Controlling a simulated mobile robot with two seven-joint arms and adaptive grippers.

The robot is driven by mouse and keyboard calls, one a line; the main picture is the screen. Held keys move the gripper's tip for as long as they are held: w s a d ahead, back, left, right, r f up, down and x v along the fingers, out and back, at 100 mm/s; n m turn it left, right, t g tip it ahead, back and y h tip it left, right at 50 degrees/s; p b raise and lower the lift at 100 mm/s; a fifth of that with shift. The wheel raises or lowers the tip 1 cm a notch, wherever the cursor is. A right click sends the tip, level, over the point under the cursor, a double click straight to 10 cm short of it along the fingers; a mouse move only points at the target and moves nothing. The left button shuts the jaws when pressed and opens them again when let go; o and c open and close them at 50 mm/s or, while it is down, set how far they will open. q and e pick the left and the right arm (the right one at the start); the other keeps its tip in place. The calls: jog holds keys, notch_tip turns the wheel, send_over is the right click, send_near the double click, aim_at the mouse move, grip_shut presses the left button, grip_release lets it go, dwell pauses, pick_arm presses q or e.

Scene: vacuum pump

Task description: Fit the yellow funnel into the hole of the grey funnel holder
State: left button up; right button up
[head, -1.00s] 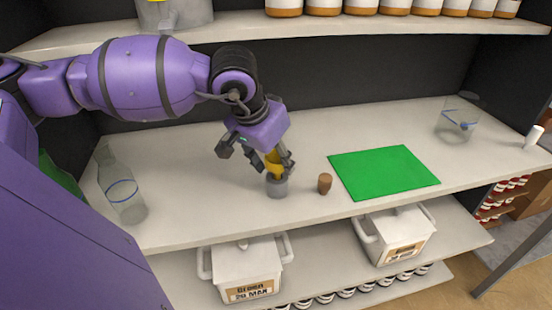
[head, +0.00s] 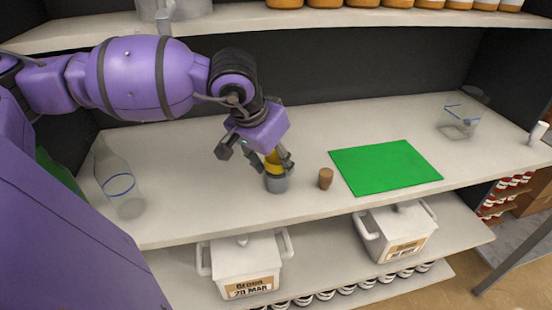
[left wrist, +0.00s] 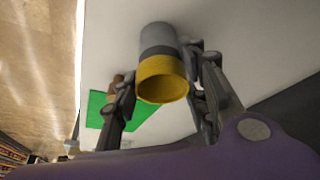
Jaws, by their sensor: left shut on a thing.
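The yellow funnel (head: 273,161) is between the fingers of my left gripper (head: 262,158), which is shut on it. In the left wrist view its round open yellow rim (left wrist: 162,80) faces the camera, with the fingers (left wrist: 160,92) on either side. The grey funnel holder (head: 277,182) stands upright on the shelf directly under the funnel. In the left wrist view the grey holder (left wrist: 158,38) lines up behind the funnel. The funnel's lower end is hidden, so I cannot tell how deep it sits in the hole. My right gripper is not in view.
A small brown stopper (head: 326,178) stands just right of the holder, and a green mat (head: 387,167) lies beyond it. A clear bottle (head: 121,185) stands at left and a glass beaker (head: 458,122) at far right. The shelf's front edge (head: 300,211) is close.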

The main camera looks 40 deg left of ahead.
pick_arm(q)
jog(key=shift+f, duration=0.1)
jog(key=o, duration=1.1)
jog(key=shift+s+a+r, duration=0.1)
jog(key=shift+s+r, duration=0.05)
jog(key=shift+r, duration=0.25)
jog(key=v, duration=0.3)
jog(key=shift+s+a+r, duration=0.15)
jog(key=shift+s+r, duration=0.1)
jog(key=v, duration=0.7)
jog(key=shift+d+r, duration=0.2)
jog(key=shift+r, duration=0.1)
